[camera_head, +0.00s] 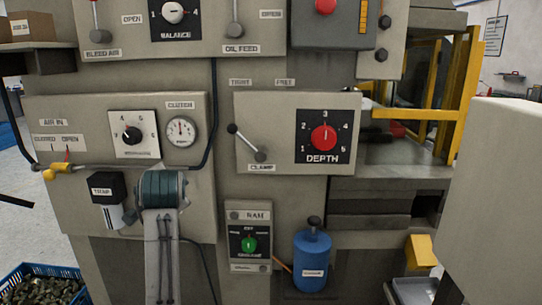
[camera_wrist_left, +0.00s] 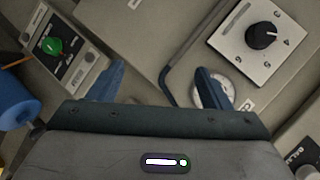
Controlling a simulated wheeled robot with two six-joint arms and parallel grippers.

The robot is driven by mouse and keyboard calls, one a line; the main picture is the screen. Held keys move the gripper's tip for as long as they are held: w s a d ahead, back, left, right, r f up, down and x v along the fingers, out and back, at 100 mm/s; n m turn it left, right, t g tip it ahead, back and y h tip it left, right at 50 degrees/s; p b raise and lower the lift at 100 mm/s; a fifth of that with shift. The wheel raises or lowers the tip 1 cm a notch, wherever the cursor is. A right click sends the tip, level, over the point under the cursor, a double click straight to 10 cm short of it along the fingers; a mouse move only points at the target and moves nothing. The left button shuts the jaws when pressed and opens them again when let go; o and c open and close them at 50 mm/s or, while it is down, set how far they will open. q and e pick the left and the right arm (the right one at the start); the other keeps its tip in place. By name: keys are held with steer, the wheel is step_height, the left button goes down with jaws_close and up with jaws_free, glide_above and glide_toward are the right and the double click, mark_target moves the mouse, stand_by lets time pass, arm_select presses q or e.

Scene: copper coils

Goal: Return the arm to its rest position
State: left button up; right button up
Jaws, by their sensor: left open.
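My left gripper (camera_wrist_left: 160,85) shows in the left wrist view with its two blue fingers spread wide apart. It is open and nothing is between the fingertips. It faces the machine's panel, and the right finger overlaps the round gauge. In the head view, a grey link with a dark teal end (camera_head: 160,190) rises in front of the lower left panel and appears to be my left arm; its fingers cannot be made out there. My right gripper is in neither view.
The machine front carries knobs and levers, including the red DEPTH knob (camera_head: 323,138), a green knob (camera_head: 250,244) and a gauge (camera_head: 181,131). A blue bottle (camera_head: 311,259) stands lower right of centre. A blue crate (camera_head: 37,269) is at lower left. A pale block (camera_head: 495,200) fills the right edge.

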arm_select(q)
steer(key=s+a+f+n+g, duration=0.1)
steer(key=s+f, duration=0.5)
steer(key=f, duration=0.3)
steer(key=s+a+f+n+g+h, duration=0.1)
steer(key=s+f+n+g, duration=0.1)
steer(key=s+f, duration=0.5)
steer(key=s+a+f+n+g, duration=0.1)
steer(key=s+f, duration=0.3)
steer(key=f, duration=0.7)
steer(key=s+f+n+g+h, duration=0.15)
steer(key=s+f, duration=0.25)
steer(key=s, duration=0.5)
steer(key=s+f+n+g, duration=0.15)
steer(key=s+f, duration=0.25)
steer(key=s, duration=0.6)
steer(key=s+f+n+g+h, duration=0.15)
steer(key=s+f, duration=0.25)
steer(key=s, duration=0.5)
step_height(320, 180, down, 29)
steer(key=a+g+y, duration=0.1)
steer(key=a, duration=0.1)
steer(key=s+a+f+g, duration=0.1)
steer(key=s+f, duration=1.7)
steer(key=f, duration=0.1)
steer(key=shift+s+a+f, duration=0.2)
steer(key=shift+f, duration=0.15)
steer(key=shift+g, duration=0.25)
